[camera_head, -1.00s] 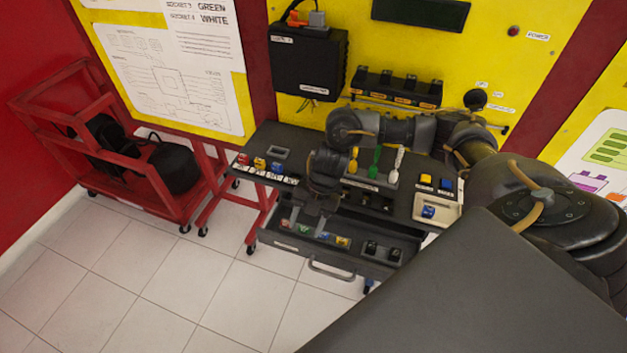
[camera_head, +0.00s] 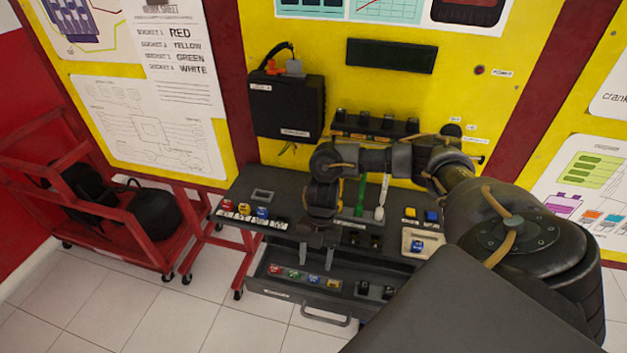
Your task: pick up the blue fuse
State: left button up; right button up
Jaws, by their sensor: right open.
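Several small coloured fuses lie in the open drawer (camera_head: 262,284) under the bench: red (camera_head: 275,270), green (camera_head: 295,273), a blue fuse (camera_head: 313,281) and yellow (camera_head: 333,284). Another small blue piece (camera_head: 261,212) stands in the labelled row on the bench top, and one more (camera_head: 417,245) sits in a beige holder (camera_head: 411,235). My right gripper (camera_head: 317,260) points down, open and empty, in front of the bench edge. Its fingertips appear just above the blue fuse in the drawer; the exact gap cannot be told. My left gripper is not in view.
The dark bench top (camera_head: 240,190) holds a green tool (camera_head: 361,196) and a white tool (camera_head: 382,197). Black parts (camera_head: 374,290) lie in the drawer's right side. A red cart (camera_head: 185,235) stands at left. The tiled floor in front is clear.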

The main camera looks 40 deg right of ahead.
aim_at(314, 279)
jog(key=p+x, duration=0.2)
jog(key=x, duration=0.2)
jog(key=shift+f+p, duration=0.25)
jog(key=shift+p, duration=0.05)
jog(key=shift+s+a+f, duration=0.1)
jog(key=shift+f, duration=0.25)
jog(key=shift+c, duration=0.4)
jog(key=c, duration=1)
